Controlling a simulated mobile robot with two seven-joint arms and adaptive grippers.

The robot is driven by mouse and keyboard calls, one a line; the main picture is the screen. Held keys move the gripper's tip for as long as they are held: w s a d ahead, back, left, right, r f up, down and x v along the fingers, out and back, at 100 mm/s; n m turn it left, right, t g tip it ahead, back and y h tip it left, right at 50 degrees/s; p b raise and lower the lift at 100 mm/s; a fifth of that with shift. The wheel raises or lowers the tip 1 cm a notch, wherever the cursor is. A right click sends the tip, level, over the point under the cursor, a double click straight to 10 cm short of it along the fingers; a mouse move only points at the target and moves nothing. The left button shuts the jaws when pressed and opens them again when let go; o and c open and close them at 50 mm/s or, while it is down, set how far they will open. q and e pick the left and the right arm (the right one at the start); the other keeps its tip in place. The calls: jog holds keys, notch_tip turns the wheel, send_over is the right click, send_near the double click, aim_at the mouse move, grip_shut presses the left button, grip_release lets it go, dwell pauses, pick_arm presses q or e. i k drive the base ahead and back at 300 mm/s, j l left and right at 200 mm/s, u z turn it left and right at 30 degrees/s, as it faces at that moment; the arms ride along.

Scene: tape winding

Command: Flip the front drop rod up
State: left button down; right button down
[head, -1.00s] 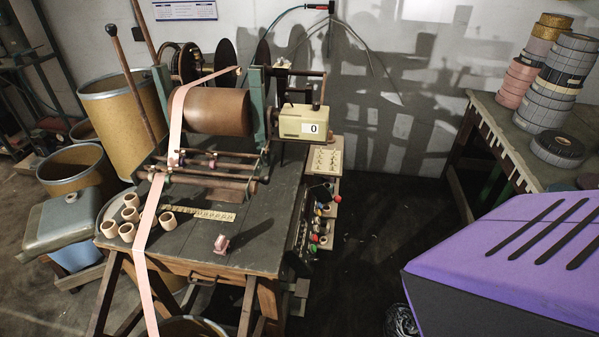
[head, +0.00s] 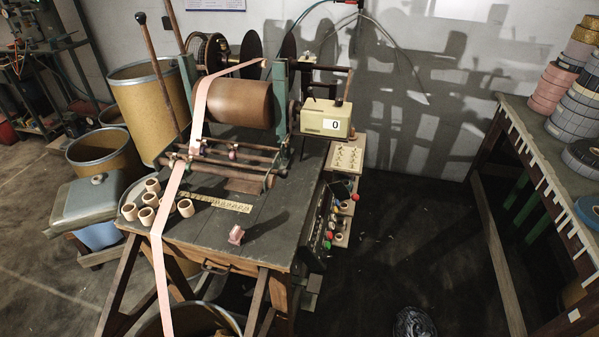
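The tape winding machine stands on a dark wooden table (head: 250,223), with a brown drum (head: 240,104) between green uprights. In front of the drum, low over the table, lie several thin horizontal rods; the front rod (head: 215,173) is low and roughly level. I cannot tell for certain which of them is the drop rod. A pink tape (head: 165,240) runs from the drum over the rods and down past the table's front edge. Neither of my grippers is in view.
A counter box (head: 325,118) reading 0 sits right of the drum. Fibre barrels (head: 145,105) stand left. A side table (head: 545,180) with tape rolls is right.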

aim_at(283, 173)
jog(key=l+u, duration=1.15)
jog(key=k+l, duration=0.05)
jog(key=l, duration=0.05)
